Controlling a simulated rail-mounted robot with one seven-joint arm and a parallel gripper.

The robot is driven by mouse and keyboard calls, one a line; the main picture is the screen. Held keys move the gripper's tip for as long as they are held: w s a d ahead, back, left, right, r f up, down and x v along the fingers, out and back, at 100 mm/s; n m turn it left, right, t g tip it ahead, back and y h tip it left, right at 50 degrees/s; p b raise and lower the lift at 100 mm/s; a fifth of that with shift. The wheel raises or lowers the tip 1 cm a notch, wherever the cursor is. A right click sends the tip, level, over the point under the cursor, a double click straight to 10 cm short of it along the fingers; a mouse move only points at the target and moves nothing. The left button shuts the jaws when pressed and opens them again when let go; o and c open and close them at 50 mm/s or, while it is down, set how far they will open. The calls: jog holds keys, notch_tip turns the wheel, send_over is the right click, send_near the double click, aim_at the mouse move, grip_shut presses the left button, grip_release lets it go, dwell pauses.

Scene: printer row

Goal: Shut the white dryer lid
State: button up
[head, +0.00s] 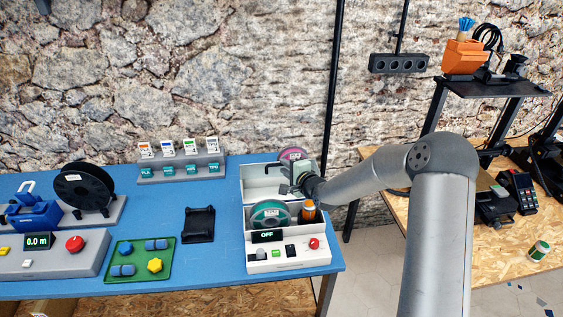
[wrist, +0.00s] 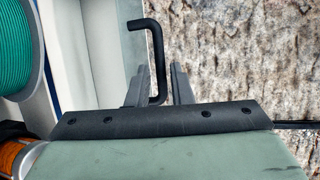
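The white dryer (head: 286,265) stands at the right end of the blue table. Its white lid (head: 262,182) is raised at the back, so the dryer is open. A teal spool (head: 270,213) shows inside it and at the left edge of the wrist view (wrist: 14,45). My gripper (head: 290,190) is at the right part of the raised lid. In the wrist view a bent black handle (wrist: 157,60) reaches between my two fingers (wrist: 160,80). The fingers stand apart, with a narrow gap visible beside the handle. Contact with the handle cannot be told.
A black stand (head: 199,225), a green tray (head: 140,272) and a grey console (head: 55,258) lie left of the dryer. A label rack (head: 181,170) is at the back. A wooden table (head: 415,205) with printers is at right.

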aim_at(281, 165)
jog(key=shift+p+x, duration=0.3)
jog(key=shift+x, duration=1.3)
grip_shut()
jog(key=shift+f, duration=0.1)
